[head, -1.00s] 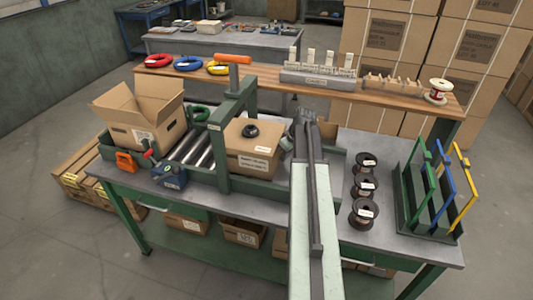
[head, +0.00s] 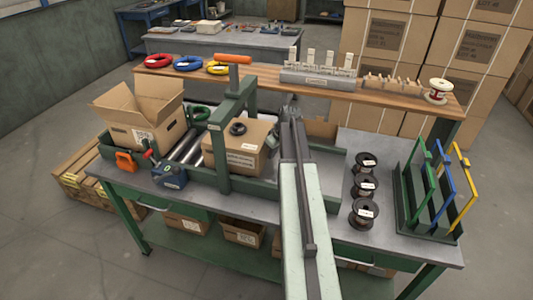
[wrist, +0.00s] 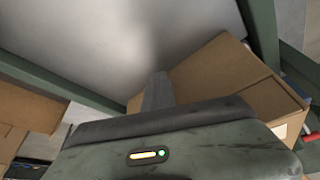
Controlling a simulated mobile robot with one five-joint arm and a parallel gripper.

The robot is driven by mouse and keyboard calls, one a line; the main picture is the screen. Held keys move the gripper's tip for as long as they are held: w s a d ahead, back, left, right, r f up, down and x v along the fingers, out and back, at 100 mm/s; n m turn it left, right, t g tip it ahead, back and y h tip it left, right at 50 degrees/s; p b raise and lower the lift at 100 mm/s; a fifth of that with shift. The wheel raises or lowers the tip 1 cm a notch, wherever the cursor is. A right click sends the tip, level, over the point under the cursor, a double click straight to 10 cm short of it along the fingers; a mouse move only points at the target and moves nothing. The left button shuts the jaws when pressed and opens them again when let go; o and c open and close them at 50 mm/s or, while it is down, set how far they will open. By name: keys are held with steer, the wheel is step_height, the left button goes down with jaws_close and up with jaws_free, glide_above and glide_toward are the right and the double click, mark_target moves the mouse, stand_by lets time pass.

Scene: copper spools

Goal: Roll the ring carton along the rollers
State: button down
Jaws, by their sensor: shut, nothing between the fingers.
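The ring carton (head: 233,160) is a closed brown box with a black ring (head: 238,129) and white labels on top. It sits upright on the rollers (head: 192,146), partly under the green frame (head: 222,160). My gripper (head: 272,140) is small and partly hidden by my arm in the head view. It is at the carton's right side, seemingly against it. In the wrist view my gripper (wrist: 158,92) shows as closed grey fingers with a brown box face (wrist: 215,70) close beside them. I cannot tell exact contact.
An open carton (head: 150,130) stands at the left end of the rollers. An orange-handled tool (head: 125,161) and a blue device (head: 170,177) sit in front of it. Several dark spools (head: 364,187) and a coloured rack (head: 430,190) stand at the right.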

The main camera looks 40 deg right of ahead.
steer(key=shift+s+d, duration=0.75)
steer(key=shift+s, duration=0.35)
steer(key=w+d+p+v, duration=0.1)
steer(key=w+p+v, duration=0.1)
steer(key=p+v, duration=1.1)
steer(key=shift+r, duration=0.45)
steer(key=shift+d, duration=0.15)
steer(key=shift+f, duration=0.1)
